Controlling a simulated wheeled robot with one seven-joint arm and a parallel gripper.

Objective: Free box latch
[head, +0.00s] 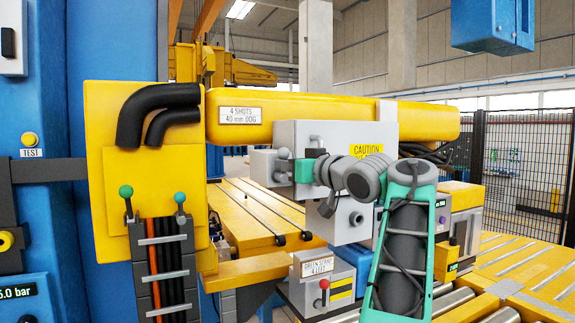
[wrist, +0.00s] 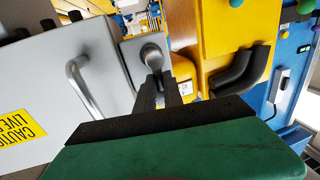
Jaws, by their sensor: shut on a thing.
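The grey box (head: 335,133) with a yellow caution label hangs below the yellow beam; its face also fills the left of the wrist view (wrist: 60,60). On its left side, in the head view, is a small grey latch block (head: 262,166) with a rounded latch knob (head: 283,153). In the wrist view the knob (wrist: 152,52) stands out from a grey plate. My gripper (head: 285,166) reaches it from the right, and its dark fingers (wrist: 160,85) are shut on the knob. The fingertips' exact contact is partly hidden.
A bar handle (wrist: 82,85) stands out from the box face close to my fingers. The yellow beam (head: 330,115) runs above. A yellow panel with black hoses (head: 160,110) stands to the left. A slatted yellow table (head: 250,215) lies below.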

